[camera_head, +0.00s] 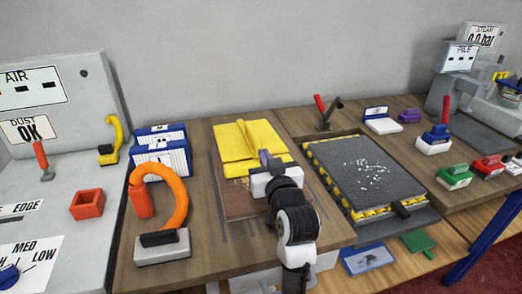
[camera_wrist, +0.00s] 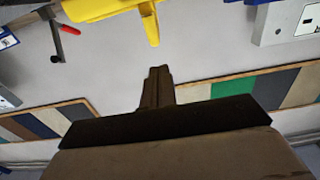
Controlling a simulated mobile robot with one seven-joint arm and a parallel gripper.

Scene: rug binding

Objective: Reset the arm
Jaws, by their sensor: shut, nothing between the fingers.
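My gripper (camera_head: 266,157) is near the middle of the head view, in front of a folded yellow piece (camera_head: 240,139) on the wooden bench. Its fingers are together with nothing between them. In the wrist view the dark closed fingers (camera_wrist: 157,74) point up, with a yellow object (camera_wrist: 110,8) beyond them. My arm hides part of the brown rug panel (camera_head: 240,200) below the yellow piece. I cannot tell how high the fingers are above it.
A dark mat with white specks (camera_head: 365,172) lies on a yellow-edged tray to the right. An orange hose (camera_head: 177,190) curves on the left of the bench. Blue-and-white boxes (camera_head: 160,160) stand behind it. A grey AIR machine (camera_head: 60,105) is at far left.

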